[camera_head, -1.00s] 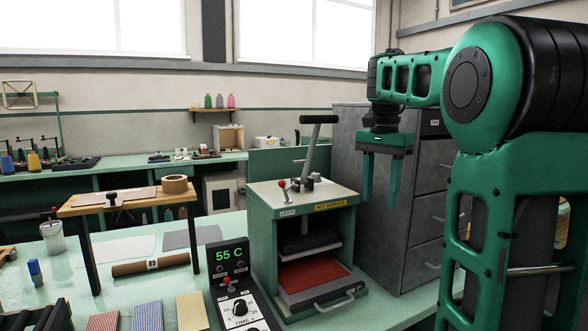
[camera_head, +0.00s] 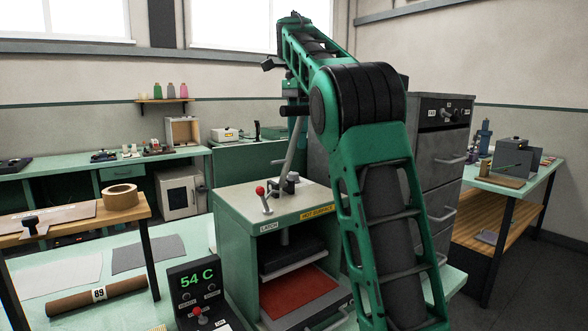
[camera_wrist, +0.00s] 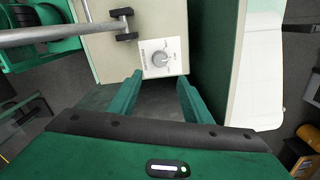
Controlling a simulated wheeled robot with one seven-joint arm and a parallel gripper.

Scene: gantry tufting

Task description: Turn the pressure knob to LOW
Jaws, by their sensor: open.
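The round grey pressure knob (camera_wrist: 161,59) sits on a white dial plate (camera_wrist: 147,66) in the wrist view, at the edge of a pale panel (camera_wrist: 105,62). The lettering around it is too small to read. My gripper (camera_wrist: 160,79) is open, with its two green fingers spread below the plate and the knob showing beyond and between their tips. Nothing is between the fingers; they appear apart from the knob. My arm hides part of the press.
A grey lever (camera_wrist: 60,34) with a black fitting lies close to the knob's left. The press has a red-knobbed latch (camera_head: 264,198), a hot-surface label and a red lower plate (camera_head: 297,291). A control box (camera_head: 195,282) reads 54 C. Grey drawers (camera_head: 447,164) stand behind my arm.

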